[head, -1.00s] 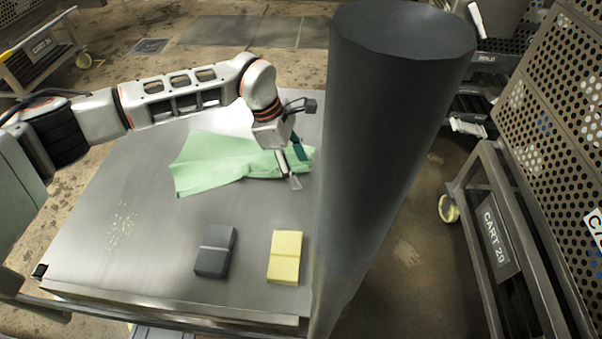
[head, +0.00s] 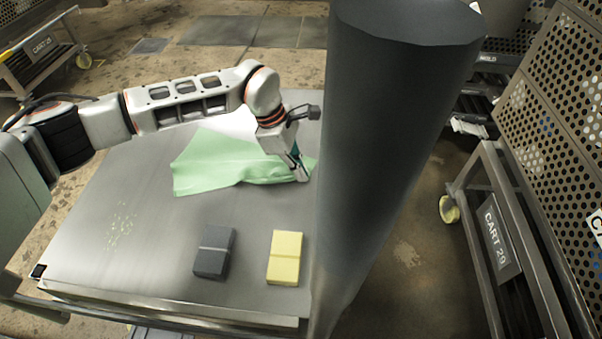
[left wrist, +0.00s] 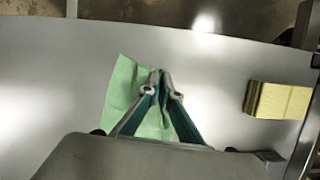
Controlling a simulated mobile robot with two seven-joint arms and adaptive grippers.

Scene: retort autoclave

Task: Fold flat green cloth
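The light green cloth (head: 215,165) lies on the metal table, spread at its left and creased and bunched toward its right. My left gripper (head: 303,177) is low at the cloth's near right edge, its fingers drawn together on the fabric. In the left wrist view the fingertips (left wrist: 161,74) nearly meet near a cloth edge, and the cloth (left wrist: 122,84) shows to the left of and between the fingers. Part of the cloth is hidden by the gripper. My right gripper is not in view.
On the metal table (head: 130,200), a dark grey banded block (head: 213,252) and a yellow block (head: 285,258) lie in front of the cloth. Cart 29 (head: 497,235) stands to the right.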

